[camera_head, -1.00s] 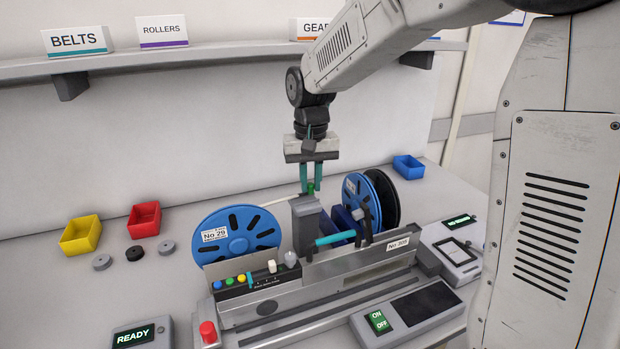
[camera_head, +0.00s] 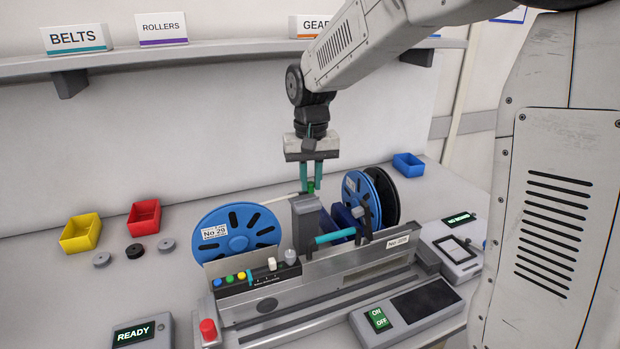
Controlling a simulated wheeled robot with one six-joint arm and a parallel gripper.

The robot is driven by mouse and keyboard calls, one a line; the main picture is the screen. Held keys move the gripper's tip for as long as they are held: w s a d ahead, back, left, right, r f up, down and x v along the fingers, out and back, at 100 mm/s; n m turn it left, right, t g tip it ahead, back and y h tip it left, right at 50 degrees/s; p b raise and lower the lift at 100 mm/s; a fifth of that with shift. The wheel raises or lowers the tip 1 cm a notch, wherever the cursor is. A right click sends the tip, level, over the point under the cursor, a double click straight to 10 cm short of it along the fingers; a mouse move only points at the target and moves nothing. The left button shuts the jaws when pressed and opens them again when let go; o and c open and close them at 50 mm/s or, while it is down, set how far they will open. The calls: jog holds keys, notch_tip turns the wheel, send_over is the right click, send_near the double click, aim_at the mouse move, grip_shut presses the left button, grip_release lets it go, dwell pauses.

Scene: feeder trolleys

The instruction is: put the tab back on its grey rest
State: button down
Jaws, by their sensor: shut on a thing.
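My gripper (camera_head: 311,174) points straight down over the middle of the feeder, with its two teal fingers close together. It is shut on a small green piece, which I take to be the tab (camera_head: 311,187). The fingers hide part of it. The tab is right at the top of a grey upright block (camera_head: 305,222), which may be the grey rest. I cannot tell whether the tab touches the block or hovers just above or behind it. A teal bar (camera_head: 336,237) lies level to the right of the block.
A blue reel (camera_head: 238,238) stands left of the block, and blue and black reels (camera_head: 383,197) stand right. The feeder's front rail (camera_head: 350,271) carries buttons. Yellow (camera_head: 81,234), red (camera_head: 145,218) and blue bins (camera_head: 408,166) stand behind. A shelf (camera_head: 235,51) runs along the wall.

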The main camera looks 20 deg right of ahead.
jog(key=shift+f, duration=0.5)
dwell(0.3)
jog(key=c, duration=1.3)
grip_release()
notch_tip(320, 180, up, 8)
jog(key=shift+f, duration=0.1)
jog(key=s+d+f, duration=0.1)
jog(key=s, duration=0.9)
jog(key=s+d+f+n, duration=0.1)
jog(key=s, duration=0.9)
jog(key=s+d+f+n+t, duration=0.1)
jog(key=s, duration=0.9)
